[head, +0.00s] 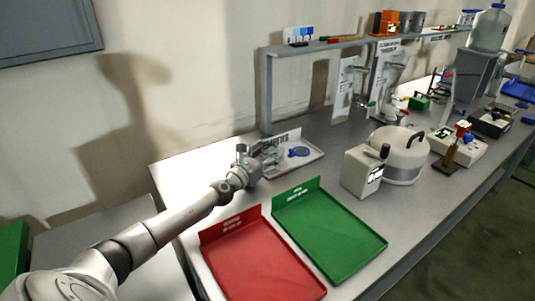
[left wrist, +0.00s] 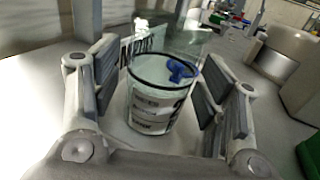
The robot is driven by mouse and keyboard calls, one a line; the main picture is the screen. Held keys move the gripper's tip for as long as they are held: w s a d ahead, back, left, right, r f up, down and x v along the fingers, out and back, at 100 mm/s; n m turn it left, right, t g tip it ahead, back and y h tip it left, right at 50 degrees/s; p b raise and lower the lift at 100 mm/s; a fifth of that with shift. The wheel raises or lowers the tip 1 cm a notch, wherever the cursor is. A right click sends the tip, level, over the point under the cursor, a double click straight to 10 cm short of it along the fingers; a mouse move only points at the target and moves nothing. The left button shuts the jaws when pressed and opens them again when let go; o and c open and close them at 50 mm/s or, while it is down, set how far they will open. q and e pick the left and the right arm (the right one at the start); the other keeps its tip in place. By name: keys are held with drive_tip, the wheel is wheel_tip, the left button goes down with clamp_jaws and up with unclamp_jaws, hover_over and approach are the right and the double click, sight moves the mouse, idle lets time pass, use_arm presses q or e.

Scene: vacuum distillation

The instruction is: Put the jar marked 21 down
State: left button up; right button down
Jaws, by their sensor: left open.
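In the left wrist view, a clear glass jar (left wrist: 152,108) with a dark ring near its top and a pale printed label stands between my left gripper's (left wrist: 165,95) spread fingers. Gaps show on both sides of it. The number on the label is too blurred to read. In the head view, my left gripper (head: 268,163) is at the pale tray (head: 311,164) with an upright sign at its back. There the jar is mostly hidden by the gripper and hard to make out. My right gripper is not in view.
A blue item (head: 299,152) lies in the pale tray. A red tray (head: 262,262) and a green tray (head: 335,235) lie in front. A white round vessel (head: 402,150) and a white box (head: 362,174) stand to the right. A shelf (head: 335,45) runs behind.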

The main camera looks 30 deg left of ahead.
use_arm(q)
drive_tip(key=shift+r, duration=0.15)
drive_tip(key=s, duration=0.9)
drive_tip(key=shift+s, duration=1.45)
idle(0.3)
drive_tip(key=shift+c, duration=0.4)
